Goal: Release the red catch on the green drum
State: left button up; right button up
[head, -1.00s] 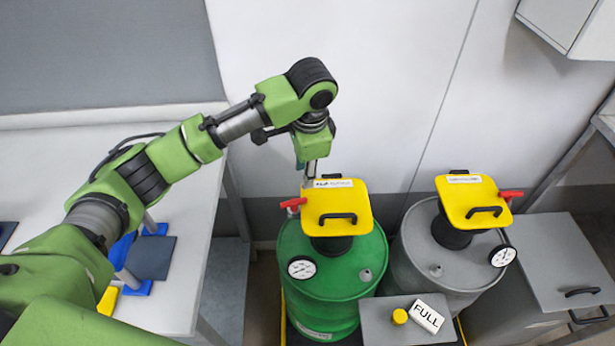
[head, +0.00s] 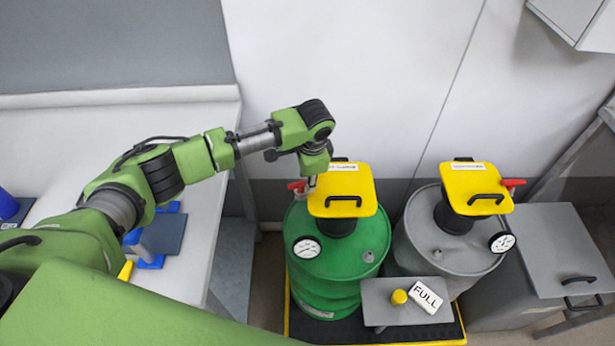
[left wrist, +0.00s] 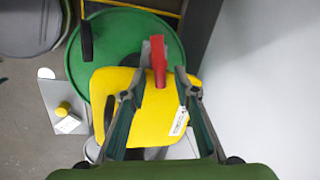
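The green drum (head: 335,262) stands at the middle of the head view with a yellow lid (head: 343,190) above it. The red catch (head: 297,186) sticks out at the lid's left back edge, partly hidden by my left gripper (head: 312,182). In the left wrist view the red catch (left wrist: 158,62) shows upright in the gap between the two fingers of my left gripper (left wrist: 155,74). These fingers are apart, one on each side of the catch, over the yellow lid (left wrist: 150,120). I cannot tell whether either finger touches it. My right gripper is not in view.
A grey drum (head: 445,238) with its own yellow lid (head: 478,187) and red catch (head: 512,183) stands to the right. A small grey stand (head: 378,304) with a yellow knob (head: 399,297) and FULL sign (head: 425,297) is in front. The wall (head: 340,75) is close behind.

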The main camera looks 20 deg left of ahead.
pick_arm(q)
jog(key=shift+f, duration=0.1)
grip_shut()
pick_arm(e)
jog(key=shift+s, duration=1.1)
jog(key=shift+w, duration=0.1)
